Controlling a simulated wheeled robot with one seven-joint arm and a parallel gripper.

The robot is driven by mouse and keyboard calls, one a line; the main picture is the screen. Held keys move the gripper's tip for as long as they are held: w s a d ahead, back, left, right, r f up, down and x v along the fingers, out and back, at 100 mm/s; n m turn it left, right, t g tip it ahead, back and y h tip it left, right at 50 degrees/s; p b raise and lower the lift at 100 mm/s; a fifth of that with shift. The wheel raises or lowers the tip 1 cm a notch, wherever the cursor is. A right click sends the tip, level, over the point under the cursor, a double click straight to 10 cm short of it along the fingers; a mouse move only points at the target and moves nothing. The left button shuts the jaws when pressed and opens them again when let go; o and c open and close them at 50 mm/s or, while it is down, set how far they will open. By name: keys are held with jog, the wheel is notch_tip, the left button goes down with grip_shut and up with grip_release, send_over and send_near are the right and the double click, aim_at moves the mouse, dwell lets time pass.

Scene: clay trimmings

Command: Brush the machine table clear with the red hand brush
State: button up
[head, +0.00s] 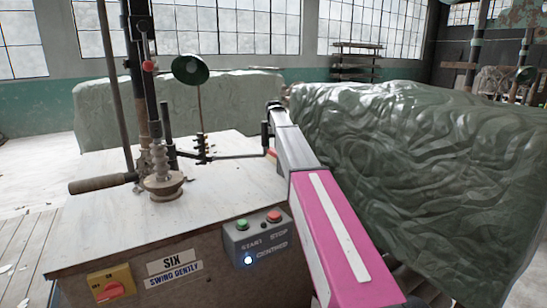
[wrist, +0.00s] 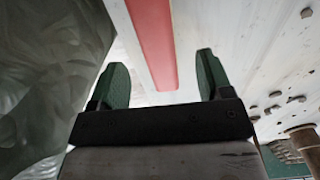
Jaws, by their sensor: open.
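The red hand brush shows in the wrist view as a long red handle (wrist: 153,40); its bristles are not visible. In the head view a small red piece, probably the brush, shows beside my arm, mostly hidden. My gripper (wrist: 163,77) is open, with a green finger on each side of the handle's line in the picture. I cannot tell whether the handle is between the fingers or beyond them. The machine table (head: 110,222) has a pale top. Several small brown clay bits (wrist: 275,106) lie on it at the right of the wrist view.
A machine column with a turned base (head: 163,187) and a wooden handle (head: 100,184) stands on the table. A lamp (head: 190,69) rises behind. A control box (head: 257,238) is on the front edge. A large green-wrapped heap (head: 430,150) borders the table's right side.

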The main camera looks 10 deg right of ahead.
aim_at(274, 150)
jog(key=shift+w+f, duration=0.15)
jog(key=shift+f, duration=2.65)
jog(key=c, duration=1.1)
jog(key=shift+o, duration=0.2)
jog(key=shift+r, duration=0.1)
